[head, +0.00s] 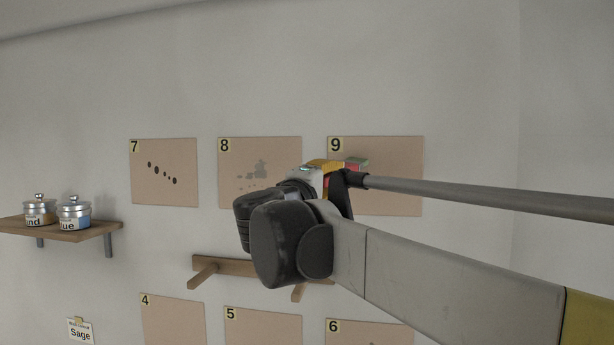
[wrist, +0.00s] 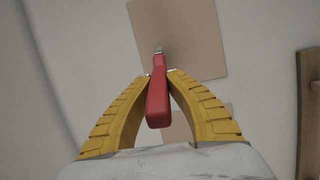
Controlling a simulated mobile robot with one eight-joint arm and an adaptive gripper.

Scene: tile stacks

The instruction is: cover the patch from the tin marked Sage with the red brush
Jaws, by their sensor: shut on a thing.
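No tin marked Sage is readable in view. Panel 8 (head: 285,150) bears grey-green blotches. Panel 7 (head: 165,195) bears several dark spots.
A wooden shelf (head: 75,234) at left holds two lidded tins (head: 39,211) (head: 74,213), labels partly readable as "nd" and "ue". A wooden bracket (head: 225,266) sits below panel 8. Panels 4 (head: 172,325), 5 (head: 262,328) and 6 (head: 375,333) are lower. My arm partly hides panel 9 (head: 405,160).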

